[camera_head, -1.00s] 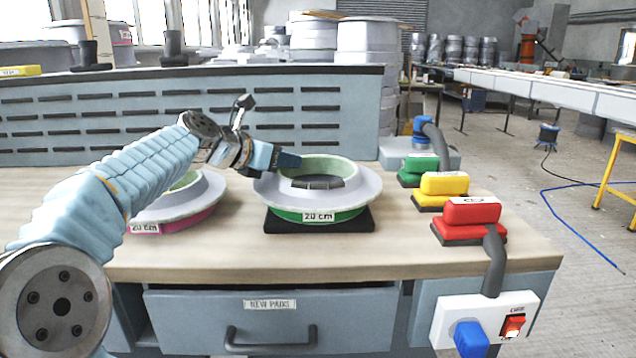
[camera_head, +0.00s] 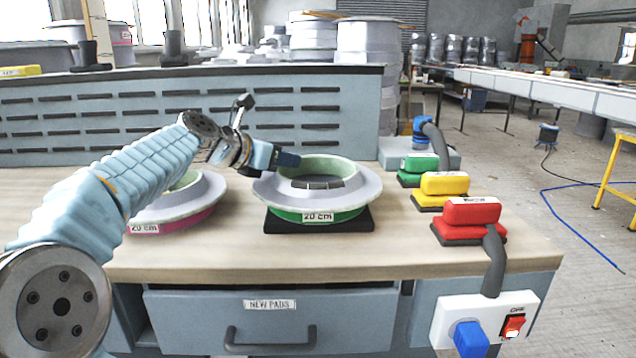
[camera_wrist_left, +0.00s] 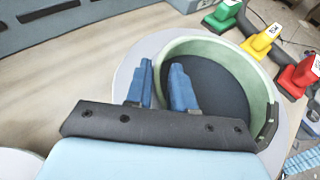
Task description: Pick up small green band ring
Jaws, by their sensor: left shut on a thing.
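The ring with the green band (camera_head: 335,216) stands on a black mat (camera_head: 280,224) on the bench. It has a wide grey flange, a pale green inner wall and a "20 cm" label in front. My left gripper (camera_head: 292,160) reaches it from the left and is shut on its wall at the back left. In the left wrist view the blue fingers (camera_wrist_left: 161,86) straddle the pale green wall of the ring (camera_wrist_left: 262,75), one inside and one outside. The ring looks level and still at the mat. My right gripper is not in view.
A similar ring with a pink band (camera_head: 180,223) stands to the left, partly behind my left arm. Green (camera_head: 419,168), yellow (camera_head: 445,184) and red (camera_head: 471,212) sanding blocks stand to the right. A slotted blue-grey panel (camera_head: 330,112) closes the bench's back.

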